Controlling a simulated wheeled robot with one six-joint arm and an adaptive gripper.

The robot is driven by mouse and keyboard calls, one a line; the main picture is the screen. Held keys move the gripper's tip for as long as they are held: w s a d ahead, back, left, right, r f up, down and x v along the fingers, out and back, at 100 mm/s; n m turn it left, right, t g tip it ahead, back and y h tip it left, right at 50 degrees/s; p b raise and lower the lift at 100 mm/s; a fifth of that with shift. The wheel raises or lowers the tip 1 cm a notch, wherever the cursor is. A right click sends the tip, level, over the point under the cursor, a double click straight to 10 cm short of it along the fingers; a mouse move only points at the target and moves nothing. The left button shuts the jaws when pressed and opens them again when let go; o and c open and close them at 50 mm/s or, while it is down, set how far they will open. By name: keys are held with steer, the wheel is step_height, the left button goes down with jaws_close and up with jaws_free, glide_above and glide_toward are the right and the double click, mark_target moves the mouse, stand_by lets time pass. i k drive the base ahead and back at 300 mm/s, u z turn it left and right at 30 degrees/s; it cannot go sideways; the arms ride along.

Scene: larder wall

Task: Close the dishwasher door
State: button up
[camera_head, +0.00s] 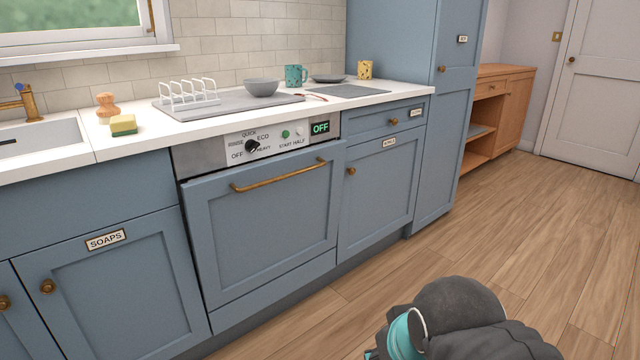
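The dishwasher door (268,235) is a blue framed panel with a brass bar handle (280,176) across its top. It stands upright, or very nearly so, below the silver control panel (290,137), and a thin top edge of the door shows. I cannot tell whether it is fully shut or slightly ajar. The control panel has a black knob and a display reading OFF. A dark grey part of my arm with a teal ring shows at the bottom right, over the floor and apart from the door. My gripper's fingers do not show.
Blue cabinets flank the dishwasher, the left one labelled SOAPS (106,240). The white counter (135,143) above holds a toast rack (190,94), grey bowl (262,87), teal mug (295,75) and sponge (123,124). The wooden floor (500,230) in front and to the right is clear.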

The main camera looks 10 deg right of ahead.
mark_target(250, 225)
steer(key=z, duration=0.3)
steer(key=k, duration=0.7)
steer(key=z, duration=0.6)
steer(key=i, duration=0.85)
steer(key=u, duration=1.05)
steer(key=i, duration=0.7)
steer(key=u, duration=0.8)
